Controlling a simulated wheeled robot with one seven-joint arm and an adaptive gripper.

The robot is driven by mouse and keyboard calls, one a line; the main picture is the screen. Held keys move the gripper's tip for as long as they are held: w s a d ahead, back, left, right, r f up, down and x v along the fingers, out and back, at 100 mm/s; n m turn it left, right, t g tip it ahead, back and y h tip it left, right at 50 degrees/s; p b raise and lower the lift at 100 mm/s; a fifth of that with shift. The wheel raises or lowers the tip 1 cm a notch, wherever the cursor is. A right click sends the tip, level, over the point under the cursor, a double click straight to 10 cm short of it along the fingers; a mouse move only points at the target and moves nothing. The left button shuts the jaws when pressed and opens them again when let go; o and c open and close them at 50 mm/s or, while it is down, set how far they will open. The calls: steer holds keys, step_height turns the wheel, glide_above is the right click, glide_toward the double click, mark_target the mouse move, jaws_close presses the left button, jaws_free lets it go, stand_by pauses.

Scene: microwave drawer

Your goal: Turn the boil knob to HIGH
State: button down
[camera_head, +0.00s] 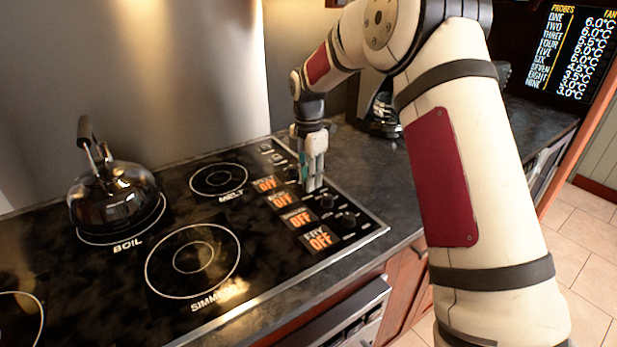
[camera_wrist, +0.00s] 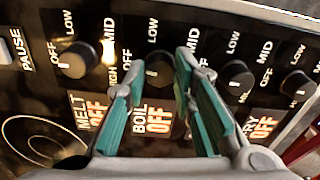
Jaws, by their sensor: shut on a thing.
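The boil knob (camera_wrist: 157,72) is a round black knob with a small light mark, in the wrist view between the teal-padded fingers of my gripper (camera_wrist: 157,80). The fingers are shut on it, one on each side. The orange boil display (camera_wrist: 158,121) below it reads OFF. LOW and part of OFF are printed around the knob. In the head view my gripper (camera_head: 312,186) points down onto the knob row and hides the boil knob. The boil display (camera_head: 281,200) also reads OFF there.
The melt knob (camera_wrist: 76,60) is left of my fingers. Another knob (camera_wrist: 236,76) stands close to the right finger, and the last knob (camera_wrist: 302,90) is farther right. A shiny kettle (camera_head: 115,195) stands on the boil burner. The simmer burner (camera_head: 193,262) is bare.

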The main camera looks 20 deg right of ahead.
steer(key=m, duration=0.5)
steer(key=shift+b, duration=0.35)
steer(key=m, duration=0.5)
steer(key=shift+m, duration=0.4)
steer(key=m+b, duration=0.1)
steer(key=m, duration=1.3)
steer(key=shift+m, duration=0.3)
steer(key=m, duration=1)
steer(key=shift+p, duration=0.4)
steer(key=m, duration=0.4)
steer(key=shift+m+p, duration=0.3)
steer(key=shift+m, duration=0.1)
